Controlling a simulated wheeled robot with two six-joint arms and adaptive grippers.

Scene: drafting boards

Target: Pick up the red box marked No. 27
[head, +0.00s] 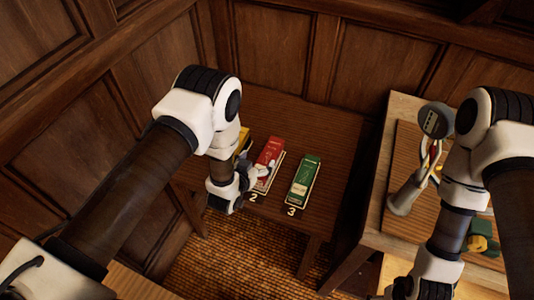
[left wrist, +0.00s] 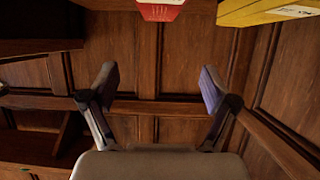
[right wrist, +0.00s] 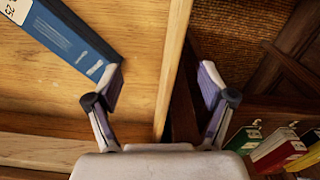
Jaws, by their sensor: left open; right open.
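A red box (head: 269,152) lies on a dark wooden table, between a yellow box (head: 243,143) and a green box (head: 303,180); its number is not readable. In the left wrist view the red box (left wrist: 160,11) shows at the top edge, beyond the open, empty fingers (left wrist: 157,80). My right gripper (right wrist: 160,82) is open and empty over a lighter wooden surface. The red box (right wrist: 278,151) also shows at the lower right of the right wrist view.
Marks 2 and 3 stand on the dark table's front edge (head: 272,205). A blue box (right wrist: 68,40) lies below my right gripper. Panelled walls (head: 280,45) close off the back and left.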

